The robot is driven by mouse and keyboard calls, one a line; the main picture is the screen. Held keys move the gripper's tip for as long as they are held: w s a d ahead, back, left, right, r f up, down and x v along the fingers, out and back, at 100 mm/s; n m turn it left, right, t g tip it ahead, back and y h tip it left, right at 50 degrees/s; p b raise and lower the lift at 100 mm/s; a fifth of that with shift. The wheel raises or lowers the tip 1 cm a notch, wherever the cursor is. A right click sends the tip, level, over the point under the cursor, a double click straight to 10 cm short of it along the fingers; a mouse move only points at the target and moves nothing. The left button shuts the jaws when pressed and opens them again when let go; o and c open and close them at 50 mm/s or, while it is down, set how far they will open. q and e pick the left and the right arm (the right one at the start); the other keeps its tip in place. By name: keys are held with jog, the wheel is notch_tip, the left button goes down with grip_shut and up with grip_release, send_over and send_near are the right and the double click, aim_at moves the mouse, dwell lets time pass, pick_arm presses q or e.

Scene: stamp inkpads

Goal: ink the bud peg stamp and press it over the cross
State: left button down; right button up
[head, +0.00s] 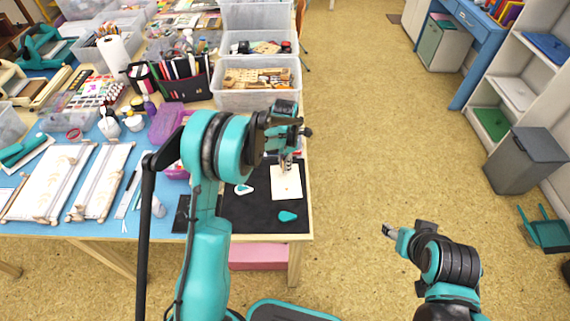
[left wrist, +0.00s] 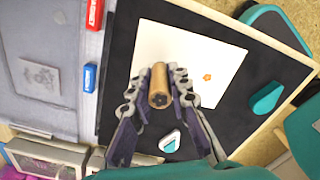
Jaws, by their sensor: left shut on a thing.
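My left gripper (head: 287,163) is over the white card (head: 287,187) on the black mat (head: 262,217). In the left wrist view its fingers (left wrist: 159,80) are shut on a wooden peg stamp (left wrist: 158,88), whose near end bears a dark flower-like mark. The card (left wrist: 192,50) has a small orange mark (left wrist: 207,77) to the right of the stamp; I cannot make out a cross. Whether the stamp touches the card is hidden. A teal inkpad (left wrist: 266,97) lies right of the card. A white piece with a teal patch (left wrist: 169,142) lies nearer. My right gripper (head: 389,231) is away over the floor.
Clear bins (head: 258,98) with wooden pieces stand behind the mat. A purple basket (head: 168,121) and wooden frames (head: 100,182) are to the left on the table.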

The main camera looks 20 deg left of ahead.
pick_arm(q)
jog(key=shift+f+b, duration=0.55)
jog(key=shift+f, duration=0.05)
dwell(1.6)
jog(key=shift+r, duration=0.15)
jog(key=shift+r+p, duration=0.35)
jog(key=shift+r, duration=0.15)
jog(key=shift+r+p, duration=1.7)
jog(key=shift+r, duration=1.05)
